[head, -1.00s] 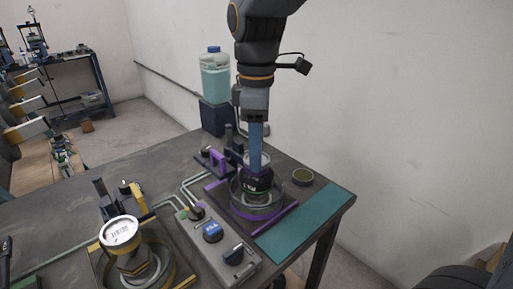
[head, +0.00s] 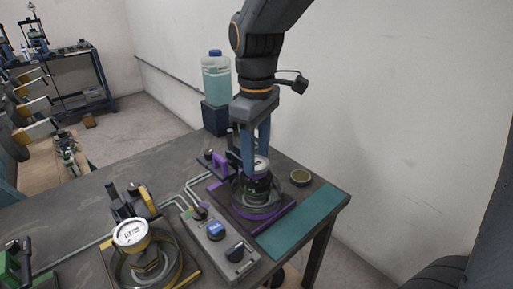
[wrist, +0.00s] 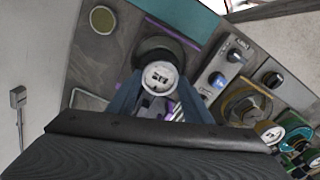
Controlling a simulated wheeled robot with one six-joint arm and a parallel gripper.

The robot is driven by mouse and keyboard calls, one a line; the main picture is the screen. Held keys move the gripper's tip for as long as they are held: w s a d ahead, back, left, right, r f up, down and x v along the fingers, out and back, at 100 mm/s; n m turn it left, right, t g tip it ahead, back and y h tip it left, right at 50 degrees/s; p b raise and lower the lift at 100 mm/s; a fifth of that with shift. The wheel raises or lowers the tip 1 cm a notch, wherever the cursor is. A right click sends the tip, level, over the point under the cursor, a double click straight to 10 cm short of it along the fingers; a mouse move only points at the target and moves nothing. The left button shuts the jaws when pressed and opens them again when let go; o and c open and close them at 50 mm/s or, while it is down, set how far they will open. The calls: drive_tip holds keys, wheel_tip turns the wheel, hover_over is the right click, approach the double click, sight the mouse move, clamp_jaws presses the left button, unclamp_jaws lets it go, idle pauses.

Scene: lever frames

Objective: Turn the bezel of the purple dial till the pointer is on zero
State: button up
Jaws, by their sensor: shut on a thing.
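The purple dial (head: 261,163) stands on the purple-trimmed fixture near the right end of the bench. Its white face (wrist: 160,77) shows between my fingers in the wrist view, with dark marks too small to read. I cannot tell where the pointer lies. My gripper (head: 256,160) points straight down with its blue fingers on either side of the dial, shut on its bezel. The fingers hide part of the rim.
A yellow-trimmed fixture with a white dial (head: 131,232) stands at left front. A control box with knobs (head: 216,231) sits beside the purple fixture. A teal mat (head: 305,222) and a small round dish (head: 299,177) lie right. A jug (head: 216,80) stands behind.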

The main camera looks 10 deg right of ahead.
sight(256, 162)
drive_tip(key=shift+m+p, duration=0.3)
drive_tip(key=shift+m, duration=0.2)
drive_tip(key=o, duration=1.1)
drive_tip(key=shift+c, duration=0.2)
wheel_tip(256, 162, up, 8)
drive_tip(key=b, duration=0.1)
drive_tip(key=shift+s, duration=0.1)
